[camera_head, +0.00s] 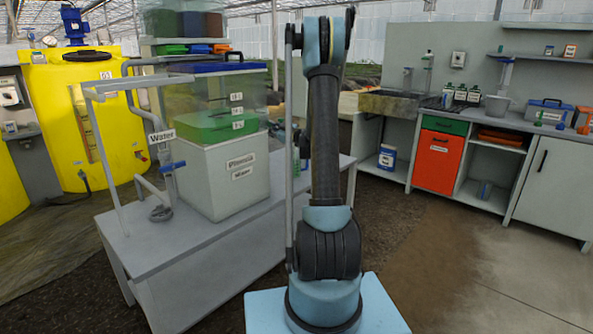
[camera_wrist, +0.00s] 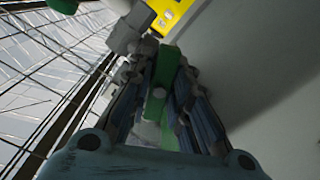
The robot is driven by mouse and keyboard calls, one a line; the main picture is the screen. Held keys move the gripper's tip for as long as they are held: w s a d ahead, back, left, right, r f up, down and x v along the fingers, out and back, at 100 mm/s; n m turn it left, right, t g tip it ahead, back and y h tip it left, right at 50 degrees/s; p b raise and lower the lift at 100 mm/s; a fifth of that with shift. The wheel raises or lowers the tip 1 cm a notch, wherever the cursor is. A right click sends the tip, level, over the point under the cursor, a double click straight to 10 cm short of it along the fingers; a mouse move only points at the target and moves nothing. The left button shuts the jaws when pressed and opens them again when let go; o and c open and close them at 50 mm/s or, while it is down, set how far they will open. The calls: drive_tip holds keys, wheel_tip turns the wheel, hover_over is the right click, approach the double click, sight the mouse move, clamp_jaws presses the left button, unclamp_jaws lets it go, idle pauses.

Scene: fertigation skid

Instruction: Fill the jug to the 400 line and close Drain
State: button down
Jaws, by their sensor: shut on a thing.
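In the wrist view my gripper (camera_wrist: 163,70) is shut on a green handle (camera_wrist: 160,92), which lies between the two dark fingers. A grey fitting (camera_wrist: 130,32) is close by at the upper left. I cannot read a Drain label on this handle. In the head view my arm rises in the middle and the gripper cannot be made out. A pipe labelled Water (camera_head: 161,136) has a blue valve handle (camera_head: 172,166) on the bench at the left. I cannot pick out the jug or its 400 line in either view.
A grey bench (camera_head: 225,240) carries a pale box (camera_head: 205,180) with a clear, green-bottomed container (camera_head: 215,125) above. Yellow tanks (camera_head: 75,150) stand at the left. A sink (camera_head: 398,103) and counter (camera_head: 480,121) line the right. The floor at the right front is clear.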

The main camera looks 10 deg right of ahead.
drive_tip(key=m, duration=0.6)
drive_tip(key=shift+w+d, duration=0.1)
idle(0.3)
drive_tip(key=c, duration=1.4)
unclamp_jaws()
drive_tip(key=shift+c, duration=0.2)
drive_tip(key=v, duration=0.7)
